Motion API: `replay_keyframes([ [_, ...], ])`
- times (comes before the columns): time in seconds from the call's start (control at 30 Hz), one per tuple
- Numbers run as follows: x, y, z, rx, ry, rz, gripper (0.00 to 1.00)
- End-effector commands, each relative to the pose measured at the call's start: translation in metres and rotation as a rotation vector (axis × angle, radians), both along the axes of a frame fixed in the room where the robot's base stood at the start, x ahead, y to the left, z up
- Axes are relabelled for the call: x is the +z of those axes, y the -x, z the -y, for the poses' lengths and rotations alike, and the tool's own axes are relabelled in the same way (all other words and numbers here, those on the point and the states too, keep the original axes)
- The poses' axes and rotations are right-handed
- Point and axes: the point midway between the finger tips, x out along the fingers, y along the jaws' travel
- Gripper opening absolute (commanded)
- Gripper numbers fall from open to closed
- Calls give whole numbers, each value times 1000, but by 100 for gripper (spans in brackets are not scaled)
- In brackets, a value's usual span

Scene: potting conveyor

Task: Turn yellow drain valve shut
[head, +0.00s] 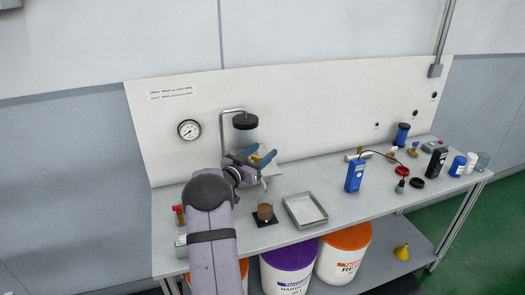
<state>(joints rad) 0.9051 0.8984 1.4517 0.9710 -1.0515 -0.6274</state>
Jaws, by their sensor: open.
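A small yellow part (257,155), apparently the yellow drain valve's handle, shows just below a clear vessel with a black cap (245,121). My gripper (262,161) has blue fingers and is open at the yellow part, with fingers close around or beside it. I cannot tell whether they touch it. My gripper hides most of the valve, so whether its handle lies along or across the pipe cannot be told. A glass with brown contents (265,212) stands on a dark mat below and slightly right of my gripper.
A metal tray (288,206) lies right of the glass. A blue handheld meter (354,176), bottles, caps and a dark meter (437,160) stand further right. A gauge (189,130) is on the back panel. A red-handled fitting (179,214) is at left. Tubs stand beneath the bench.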

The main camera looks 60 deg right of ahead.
Motion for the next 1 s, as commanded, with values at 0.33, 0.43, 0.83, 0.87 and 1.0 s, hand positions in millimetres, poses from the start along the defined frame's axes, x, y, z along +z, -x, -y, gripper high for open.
replay_keyframes([
  [0.33, 0, 1, 5, -1, 0, -1, 51],
  [0.43, 0, 1, 5, 0, 0, -1, 36],
  [0.83, 0, 1, 6, 15, 2, 1, 10],
  [0.87, 0, 0, 6, 22, 3, 1, 10],
  [1.0, 0, -1, 6, 69, 6, 1, 10],
])
